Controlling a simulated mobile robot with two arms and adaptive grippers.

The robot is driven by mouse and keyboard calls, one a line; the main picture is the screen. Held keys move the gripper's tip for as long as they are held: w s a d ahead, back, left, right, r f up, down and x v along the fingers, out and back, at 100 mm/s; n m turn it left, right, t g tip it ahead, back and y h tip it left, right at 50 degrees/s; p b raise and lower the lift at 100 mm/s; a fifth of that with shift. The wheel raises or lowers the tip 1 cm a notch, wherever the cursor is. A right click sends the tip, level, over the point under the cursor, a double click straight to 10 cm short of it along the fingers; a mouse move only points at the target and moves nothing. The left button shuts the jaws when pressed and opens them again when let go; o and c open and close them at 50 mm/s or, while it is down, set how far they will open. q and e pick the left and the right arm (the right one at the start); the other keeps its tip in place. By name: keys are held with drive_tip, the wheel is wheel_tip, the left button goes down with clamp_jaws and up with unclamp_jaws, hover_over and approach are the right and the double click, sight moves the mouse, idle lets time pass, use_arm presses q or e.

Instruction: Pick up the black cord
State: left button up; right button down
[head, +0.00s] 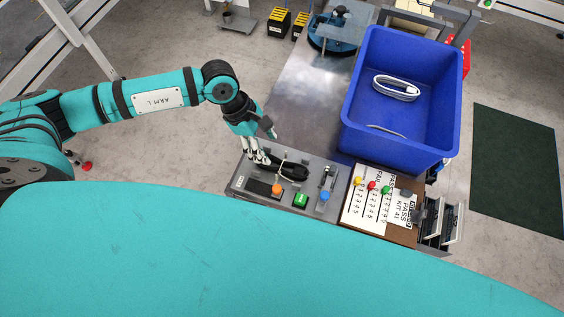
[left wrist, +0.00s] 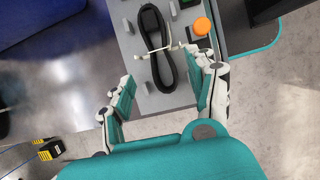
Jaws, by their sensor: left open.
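The black cord (head: 292,171) lies coiled on the grey test panel (head: 234,184) in the head view. In the left wrist view the cord (left wrist: 166,68) is a long loop with a pale tie across its middle, lying on the panel (left wrist: 122,22). My left gripper (head: 262,163) is just left of the cord in the head view. In the left wrist view its fingers (left wrist: 167,78) are spread to either side of the cord's near end, with space between them. Whether the fingertips touch the panel is unclear. My right gripper is not in view.
A blue bin (head: 357,91) with a white coiled cable (head: 396,87) stands behind right. The panel carries an orange button (head: 277,190), a green button (head: 300,200) and a blue knob (head: 324,196). A PASS/FAIL board (head: 352,212) with coloured knobs lies to the right.

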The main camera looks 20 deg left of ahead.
sight(280, 164)
use_arm(q)
drive_tip(key=x, duration=0.3)
drive_tip(key=shift+w+d+f+p, duration=0.15)
drive_tip(key=shift+w+p, duration=0.05)
drive_tip(key=shift+p, duration=0.1)
drive_tip(key=shift+d+f, duration=0.2)
drive_tip(key=shift+f, duration=0.4)
drive_tip(key=shift+s+d+f, duration=0.1)
drive_tip(key=shift+f, duration=0.05)
drive_tip(key=p+x, duration=0.2)
drive_tip(key=x, duration=0.2)
drive_tip(key=shift+d+f, duration=0.2)
drive_tip(key=shift+f, duration=0.2)
drive_tip(key=c, duration=0.6)
clamp_jaws()
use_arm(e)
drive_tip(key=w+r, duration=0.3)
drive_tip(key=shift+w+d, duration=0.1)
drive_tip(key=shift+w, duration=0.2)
